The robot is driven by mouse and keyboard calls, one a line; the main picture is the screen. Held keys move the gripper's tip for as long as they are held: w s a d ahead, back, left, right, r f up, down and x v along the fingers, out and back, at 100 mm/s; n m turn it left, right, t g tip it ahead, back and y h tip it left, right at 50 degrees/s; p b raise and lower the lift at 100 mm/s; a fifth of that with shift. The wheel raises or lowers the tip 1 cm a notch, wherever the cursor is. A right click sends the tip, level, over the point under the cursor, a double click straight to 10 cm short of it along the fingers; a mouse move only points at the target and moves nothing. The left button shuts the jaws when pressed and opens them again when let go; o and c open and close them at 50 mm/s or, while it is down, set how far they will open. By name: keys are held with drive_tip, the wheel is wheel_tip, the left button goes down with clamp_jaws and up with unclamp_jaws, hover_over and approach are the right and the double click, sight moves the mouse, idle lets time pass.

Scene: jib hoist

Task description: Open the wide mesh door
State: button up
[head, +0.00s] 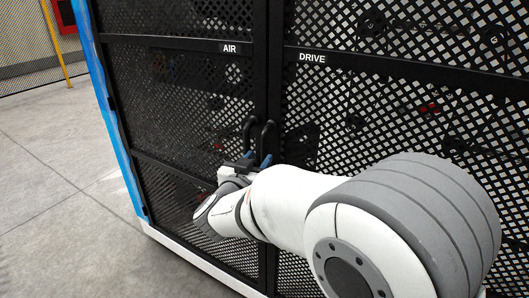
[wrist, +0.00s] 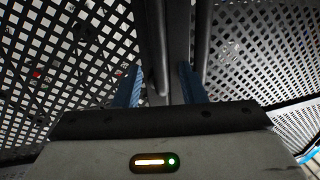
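Two black mesh doors meet at a dark upright: the AIR door (head: 180,110) on the left and the DRIVE door (head: 400,110) on the right. The DRIVE door looks wider and runs out of the picture. Both look shut. Each has a dark bar handle by the upright, the AIR handle (head: 249,130) and the DRIVE handle (head: 268,138). My gripper (head: 258,159) is just below and in front of the handles. In the wrist view its blue fingers (wrist: 160,85) are apart. One dark handle (wrist: 158,50) shows between them, seemingly the DRIVE one; contact is unclear. The other handle (wrist: 203,45) is beside the right finger.
A blue corner post (head: 108,110) edges the cabinet on the left, above a white base rail (head: 195,262). Grey floor (head: 60,190) on the left is clear. A yellow post (head: 54,42) and mesh fence stand farther back. My arm covers the DRIVE door's lower part.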

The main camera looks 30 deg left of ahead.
sight(263, 152)
drive_tip(key=w, duration=0.2)
drive_tip(key=w+a, duration=0.1)
drive_tip(key=w, duration=0.2)
drive_tip(key=shift+w, duration=0.15)
clamp_jaws()
idle(0.4)
